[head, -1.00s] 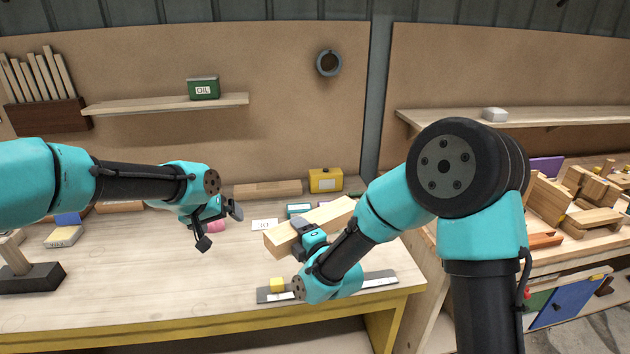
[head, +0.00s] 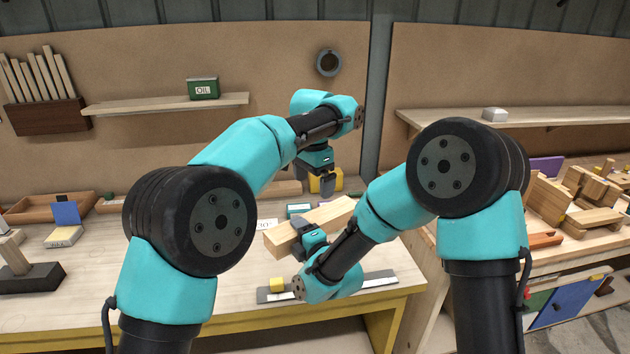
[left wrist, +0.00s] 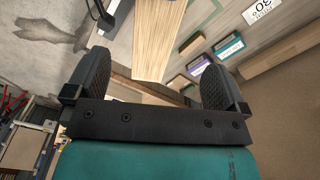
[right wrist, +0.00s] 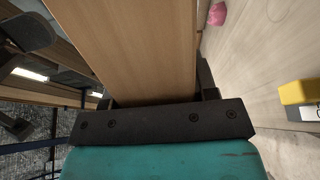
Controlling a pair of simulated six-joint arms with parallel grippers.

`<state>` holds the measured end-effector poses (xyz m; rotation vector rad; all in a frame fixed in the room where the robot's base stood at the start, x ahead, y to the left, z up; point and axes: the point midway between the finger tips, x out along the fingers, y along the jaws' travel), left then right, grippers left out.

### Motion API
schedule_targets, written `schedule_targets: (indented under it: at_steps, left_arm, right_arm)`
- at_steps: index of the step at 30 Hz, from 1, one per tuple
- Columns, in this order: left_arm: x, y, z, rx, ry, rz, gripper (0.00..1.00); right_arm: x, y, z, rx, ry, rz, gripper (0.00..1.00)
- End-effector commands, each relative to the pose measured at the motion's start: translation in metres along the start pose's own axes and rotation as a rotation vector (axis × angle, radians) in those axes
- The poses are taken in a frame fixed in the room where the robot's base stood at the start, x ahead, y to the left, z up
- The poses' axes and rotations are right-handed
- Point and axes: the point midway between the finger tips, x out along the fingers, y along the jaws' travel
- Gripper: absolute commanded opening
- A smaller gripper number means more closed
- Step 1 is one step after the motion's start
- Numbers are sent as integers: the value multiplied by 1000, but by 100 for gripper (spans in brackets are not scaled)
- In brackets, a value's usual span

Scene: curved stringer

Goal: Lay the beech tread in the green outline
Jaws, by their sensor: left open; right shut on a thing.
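The beech tread (head: 336,211) is a pale wooden block held slanted above the bench, its right end higher in the picture. My right gripper (head: 306,238) is shut on it near its left part; the tread (right wrist: 130,45) fills the space between the jaws in the right wrist view. My left gripper (head: 326,187) is open and empty, just above and behind the tread's right half. In the left wrist view the tread (left wrist: 160,40) lies ahead, between the open fingers (left wrist: 152,85).
A grey metal strip (head: 378,281) with a yellow block (head: 277,285) lies near the bench's front edge. A white number card (head: 265,225) and a small teal box (head: 299,209) lie by the tread. A yellow box (head: 314,184) stands behind my left gripper.

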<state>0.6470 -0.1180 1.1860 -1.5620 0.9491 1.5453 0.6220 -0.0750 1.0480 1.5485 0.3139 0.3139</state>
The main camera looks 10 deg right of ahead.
Motion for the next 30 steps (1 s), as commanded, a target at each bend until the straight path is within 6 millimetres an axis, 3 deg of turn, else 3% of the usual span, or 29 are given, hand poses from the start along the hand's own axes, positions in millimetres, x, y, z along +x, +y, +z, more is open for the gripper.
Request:
schedule_targets:
  at_steps: [17, 30]
  left_arm:
    - [5, 3, -2, 15, -12, 0, 100]
    - [63, 3, -1, 15, -13, 1, 100]
  right_arm:
    - [0, 1, 0, -1, 0, 3, 8]
    - [0, 1, 0, -1, 0, 3, 8]
